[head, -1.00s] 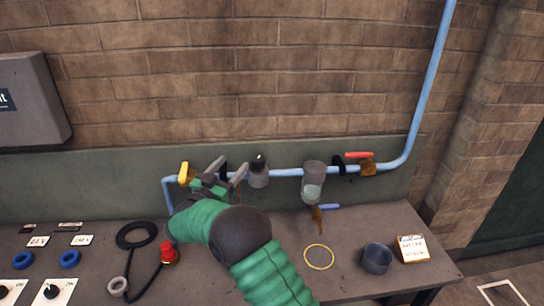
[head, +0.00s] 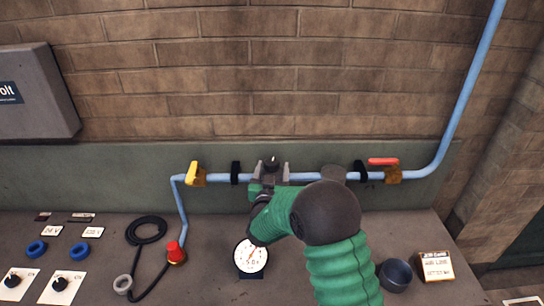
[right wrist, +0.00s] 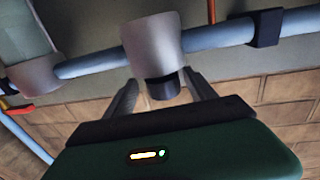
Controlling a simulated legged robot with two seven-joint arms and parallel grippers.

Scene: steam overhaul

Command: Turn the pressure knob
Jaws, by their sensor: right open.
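The pressure knob (head: 272,163) is a small black knob on a grey regulator body on the blue pipe. In the right wrist view the knob (right wrist: 163,88) projects from the grey cylinder (right wrist: 152,45). My right gripper (head: 270,180) is open at the regulator, its green housing below the pipe and partly hiding the regulator body. In the right wrist view its two fingers (right wrist: 162,98) stand either side of the knob, with gaps visible; I cannot tell whether either touches it. My left gripper is not in view. A round white dial (head: 250,257) stands on the bench below.
The blue pipe (head: 222,178) runs along the green backboard, with a yellow-handled valve (head: 193,172) left and a red-handled valve (head: 384,162) right. A grey canister (head: 333,174) is partly behind my arm. A red button (head: 175,252) and dark cup (head: 396,274) are on the bench.

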